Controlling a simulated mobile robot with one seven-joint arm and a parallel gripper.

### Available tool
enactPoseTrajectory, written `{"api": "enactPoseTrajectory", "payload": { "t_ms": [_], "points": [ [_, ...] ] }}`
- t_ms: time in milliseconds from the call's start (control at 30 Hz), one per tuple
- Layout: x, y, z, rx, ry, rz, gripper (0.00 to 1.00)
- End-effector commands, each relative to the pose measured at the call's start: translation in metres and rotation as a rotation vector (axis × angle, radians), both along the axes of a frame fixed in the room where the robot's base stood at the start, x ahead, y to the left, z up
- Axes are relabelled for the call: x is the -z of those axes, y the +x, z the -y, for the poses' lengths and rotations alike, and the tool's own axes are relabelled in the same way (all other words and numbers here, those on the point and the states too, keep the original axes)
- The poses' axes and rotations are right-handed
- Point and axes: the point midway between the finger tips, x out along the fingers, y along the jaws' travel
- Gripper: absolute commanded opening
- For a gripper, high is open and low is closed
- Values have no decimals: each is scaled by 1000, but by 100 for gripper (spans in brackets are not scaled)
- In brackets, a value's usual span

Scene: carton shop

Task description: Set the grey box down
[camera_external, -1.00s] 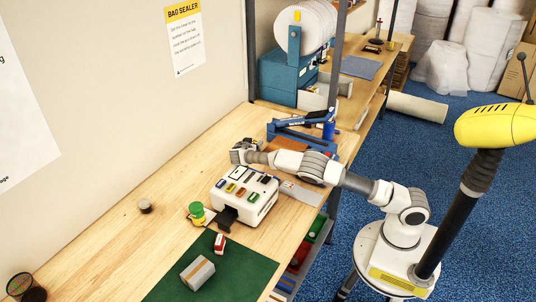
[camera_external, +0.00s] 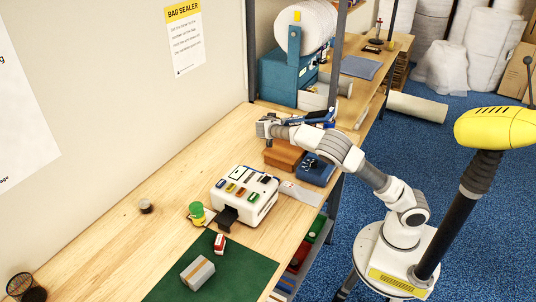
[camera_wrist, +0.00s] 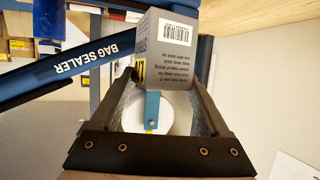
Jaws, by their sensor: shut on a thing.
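The grey box (camera_wrist: 168,58) is between the fingers of my gripper (camera_wrist: 158,85) in the wrist view. A barcode and dark print show on it, and the print is upside down there. My gripper is shut on it. In the external view my gripper (camera_external: 264,128) is over the far part of the wooden bench (camera_external: 150,215), near the wall and beside the blue bag sealer. The box is too small there to make out clearly. I cannot tell whether its underside touches anything.
The blue bag sealer arm (camera_wrist: 80,58) crosses the wrist view close to the box. A brown block (camera_external: 284,154) and a blue device (camera_external: 315,168) sit near my forearm. A white machine (camera_external: 244,195) and a green mat (camera_external: 240,270) with a striped carton (camera_external: 197,272) are nearer.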

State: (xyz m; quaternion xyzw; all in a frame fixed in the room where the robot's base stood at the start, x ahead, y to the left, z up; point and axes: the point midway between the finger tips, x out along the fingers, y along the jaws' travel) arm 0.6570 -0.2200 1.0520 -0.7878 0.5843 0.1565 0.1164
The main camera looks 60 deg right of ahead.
Motion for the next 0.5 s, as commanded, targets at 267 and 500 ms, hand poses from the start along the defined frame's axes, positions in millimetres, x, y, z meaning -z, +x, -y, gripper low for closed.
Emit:
{"api": "enactPoseTrajectory", "payload": {
  "t_ms": [267,500],
  "points": [
    [-7,-7,6,-3,0,0,20],
    [-12,-9,-44,-50,1,-1,20]
  ]
}}
